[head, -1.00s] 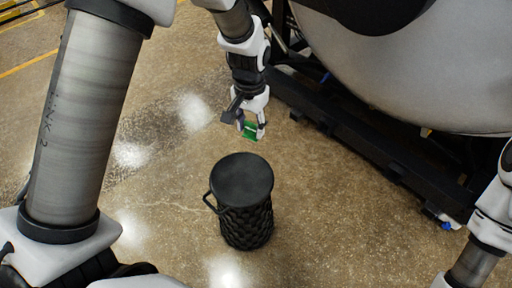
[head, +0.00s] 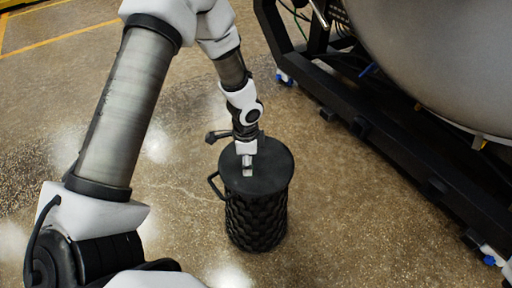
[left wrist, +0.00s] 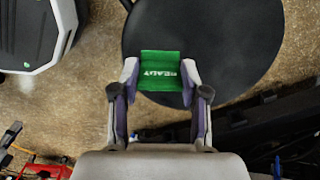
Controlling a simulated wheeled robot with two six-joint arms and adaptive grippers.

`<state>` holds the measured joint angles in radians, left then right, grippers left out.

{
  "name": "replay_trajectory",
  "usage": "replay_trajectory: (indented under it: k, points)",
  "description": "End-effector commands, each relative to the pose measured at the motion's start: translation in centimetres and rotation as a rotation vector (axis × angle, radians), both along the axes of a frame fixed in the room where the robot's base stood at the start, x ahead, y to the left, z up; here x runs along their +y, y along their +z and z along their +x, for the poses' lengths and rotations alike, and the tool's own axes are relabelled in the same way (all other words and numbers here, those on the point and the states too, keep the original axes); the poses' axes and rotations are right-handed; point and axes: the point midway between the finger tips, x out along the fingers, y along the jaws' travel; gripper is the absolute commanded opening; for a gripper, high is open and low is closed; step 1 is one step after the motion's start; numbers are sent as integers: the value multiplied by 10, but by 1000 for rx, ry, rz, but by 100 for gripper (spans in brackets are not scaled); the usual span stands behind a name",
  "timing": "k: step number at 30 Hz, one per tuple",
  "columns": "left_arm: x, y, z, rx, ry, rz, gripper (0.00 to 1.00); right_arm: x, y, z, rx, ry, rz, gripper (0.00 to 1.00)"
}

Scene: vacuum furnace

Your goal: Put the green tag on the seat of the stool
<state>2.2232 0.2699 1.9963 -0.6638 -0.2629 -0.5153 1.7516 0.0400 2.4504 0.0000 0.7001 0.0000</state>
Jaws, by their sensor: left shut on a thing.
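The green tag (left wrist: 160,72), with white lettering, is held between the fingertips of my left gripper (left wrist: 160,82) in the left wrist view. In the head view my left gripper (head: 246,170) is over the black round seat of the stool (head: 272,183). The gripper hides the tag there. The seat also shows in the left wrist view (left wrist: 225,45), behind and around the tag. I cannot tell whether the tag touches the seat. The stool has a textured dark body and a handle loop at its left side. My right gripper is out of view.
The large grey furnace vessel (head: 440,65) on its black frame (head: 400,150) stands to the right of the stool. Speckled floor (head: 350,220) is clear between them and in front. Yellow lines mark the floor at the upper left.

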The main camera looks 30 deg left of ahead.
Motion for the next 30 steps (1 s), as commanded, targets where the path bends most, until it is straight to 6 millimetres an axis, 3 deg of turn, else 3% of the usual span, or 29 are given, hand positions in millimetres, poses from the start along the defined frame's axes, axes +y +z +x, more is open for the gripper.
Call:
replay_trajectory:
  k: [3, 8, 16, 26, 27, 28, 30]
  points:
    - [10, -8, 38, -5, 3, 3, 27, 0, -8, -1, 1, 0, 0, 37]
    - [17, -11, 67, -3, 1, 1, 27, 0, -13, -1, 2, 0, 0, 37]
    - [18, -45, 70, 1, -1, -1, 27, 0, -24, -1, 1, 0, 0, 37]
    - [18, -47, 71, -1, -1, 0, 23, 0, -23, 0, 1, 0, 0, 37]
    - [18, -47, 71, -2, -1, -1, 55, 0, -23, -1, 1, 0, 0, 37]
    - [18, -47, 71, -2, -1, -1, 66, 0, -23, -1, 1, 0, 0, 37]
    - [18, -47, 71, -1, -1, 0, 70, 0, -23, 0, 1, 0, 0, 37]
